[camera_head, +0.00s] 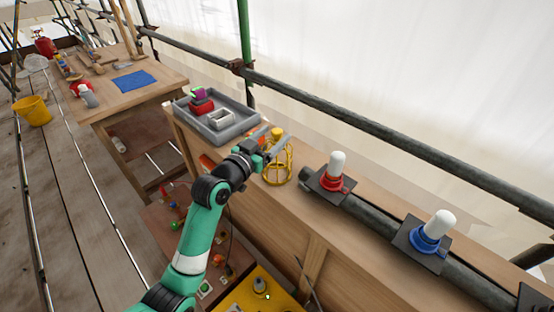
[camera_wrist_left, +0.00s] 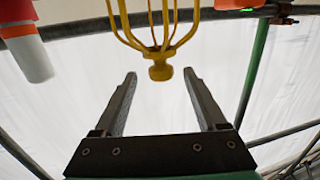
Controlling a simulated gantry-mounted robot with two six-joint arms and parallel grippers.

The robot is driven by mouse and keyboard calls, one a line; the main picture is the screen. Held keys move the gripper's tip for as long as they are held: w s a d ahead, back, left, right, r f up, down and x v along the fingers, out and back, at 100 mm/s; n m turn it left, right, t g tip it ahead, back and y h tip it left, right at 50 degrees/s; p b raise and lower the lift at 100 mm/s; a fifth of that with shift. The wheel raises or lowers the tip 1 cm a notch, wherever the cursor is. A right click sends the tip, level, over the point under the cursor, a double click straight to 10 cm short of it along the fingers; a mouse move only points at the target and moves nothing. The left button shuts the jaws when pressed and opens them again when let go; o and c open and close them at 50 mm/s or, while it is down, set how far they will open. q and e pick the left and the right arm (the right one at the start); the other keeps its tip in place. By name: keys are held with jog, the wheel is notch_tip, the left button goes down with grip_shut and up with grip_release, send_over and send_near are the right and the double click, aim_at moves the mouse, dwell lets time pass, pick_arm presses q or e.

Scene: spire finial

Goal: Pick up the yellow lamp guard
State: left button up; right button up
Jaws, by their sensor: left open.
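The yellow lamp guard (camera_head: 278,170) is a wire cage with a round knob on top, standing upright on the wooden bench in the head view. My left gripper (camera_head: 272,139) is open beside its knob, and the fingers partly cover the guard's upper part. In the left wrist view the guard (camera_wrist_left: 160,40) hangs in from the top edge, with its knob just beyond and between the open fingertips (camera_wrist_left: 159,76). The fingers show a gap on both sides of the knob. My right gripper is not in view.
A grey tray (camera_head: 237,128) with small parts stands behind the arm. A white lamp with a red collar (camera_head: 333,172) and one with a blue collar (camera_head: 434,232) stand to the right along the bench. A scaffold rail (camera_head: 400,145) runs behind.

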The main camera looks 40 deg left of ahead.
aim_at(280, 130)
pick_arm(q)
jog(key=shift+w, duration=0.3)
jog(key=shift+w+f+b, duration=0.25)
jog(key=shift+b, duration=0.15)
jog(key=w+b, duration=0.1)
jog(key=w, duration=0.1)
jog(key=w+a+b, duration=0.1)
jog(key=w, duration=0.1)
jog(key=shift+f, duration=0.15)
jog(key=shift+w, duration=0.25)
grip_shut()
